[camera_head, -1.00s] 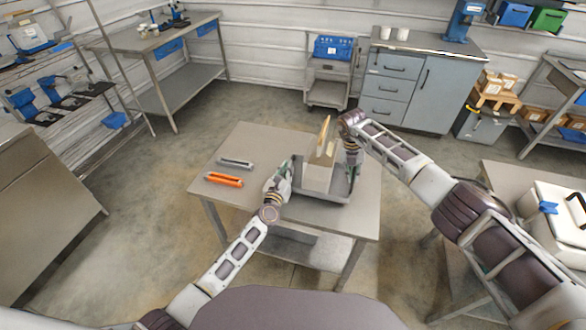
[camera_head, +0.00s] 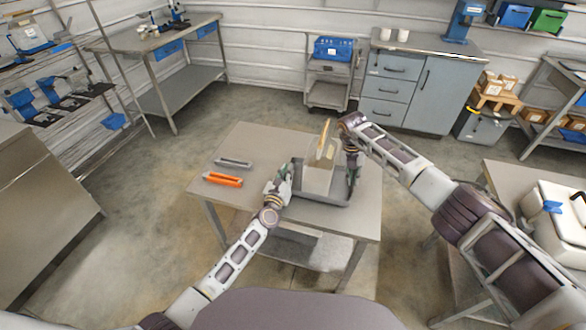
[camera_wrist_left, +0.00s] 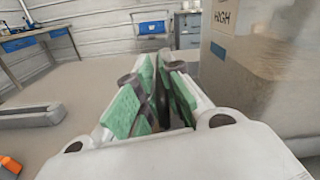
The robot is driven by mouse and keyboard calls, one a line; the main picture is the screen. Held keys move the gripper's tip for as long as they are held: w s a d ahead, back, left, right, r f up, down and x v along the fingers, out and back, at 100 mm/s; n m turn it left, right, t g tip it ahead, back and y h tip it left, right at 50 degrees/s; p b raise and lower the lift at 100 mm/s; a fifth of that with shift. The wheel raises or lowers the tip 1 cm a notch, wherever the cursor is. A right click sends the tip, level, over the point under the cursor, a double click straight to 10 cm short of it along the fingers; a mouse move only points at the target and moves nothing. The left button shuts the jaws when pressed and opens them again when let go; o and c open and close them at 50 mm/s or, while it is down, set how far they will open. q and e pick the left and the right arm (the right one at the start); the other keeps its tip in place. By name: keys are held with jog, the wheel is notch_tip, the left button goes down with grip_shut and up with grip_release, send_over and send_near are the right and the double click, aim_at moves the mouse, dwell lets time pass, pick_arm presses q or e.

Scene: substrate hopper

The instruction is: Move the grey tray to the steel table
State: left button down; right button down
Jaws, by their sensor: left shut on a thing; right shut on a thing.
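The grey tray (camera_head: 335,197) lies on the grey-topped table (camera_head: 250,145) in the middle of the head view. A clear box-like hopper (camera_head: 317,181) stands in it, with a tan piece at its top. My left gripper (camera_head: 284,177) is at the tray's left side, shut on its edge. In the left wrist view its green-padded fingers (camera_wrist_left: 165,85) are close together, and the hopper (camera_wrist_left: 265,85) with a "HIGH" label is to their right. The held edge is mostly hidden there. My right gripper (camera_head: 352,178) is shut on the tray's right side, its tips partly hidden.
An orange tool (camera_head: 222,180) and a grey tool (camera_head: 234,163) lie on the table's left part. A workbench (camera_head: 150,42) stands back left, a grey cabinet (camera_head: 415,88) at the back. A right-hand table (camera_head: 505,185) bears a white box (camera_head: 553,212). Open floor surrounds the middle table.

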pick_arm(q)
jog(key=shift+d+f+b, duration=0.15)
jog(key=shift+f+b, duration=0.3)
jog(key=shift+b, duration=0.1)
pick_arm(e)
jog(key=shift+a+f, duration=0.15)
jog(key=shift+f, duration=0.4)
pick_arm(q)
jog(key=c, duration=1.6)
grip_release()
jog(key=shift+c, duration=0.2)
pick_arm(e)
jog(key=c, duration=1.6)
grip_release()
pick_arm(q)
jog(key=shift+o, duration=0.6)
pick_arm(e)
jog(key=shift+o, duration=0.3)
pick_arm(q)
jog(key=shift+f, duration=0.1)
jog(key=shift+s, duration=0.1)
jog(key=shift+v, duration=5.95)
